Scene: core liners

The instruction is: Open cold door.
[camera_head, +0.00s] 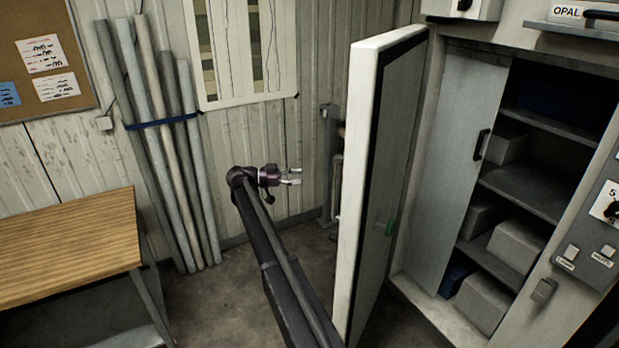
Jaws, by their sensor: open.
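A thick white door (366,130) with a dark seal along its edge stands swung well open in the middle of the view. A gap shows between the fingertips and the door edge in the picture; the exact depth is hard to tell. The door's outer face and any outer handle are hidden from this side.
Right of the door is a cabinet with a grey inner panel (465,165) with a dark handle, and shelves (525,190) holding grey boxes. A wooden bench (70,235) stands at left, and strapped pipes (165,140) lean on the wall. Floor (225,290) is clear between.

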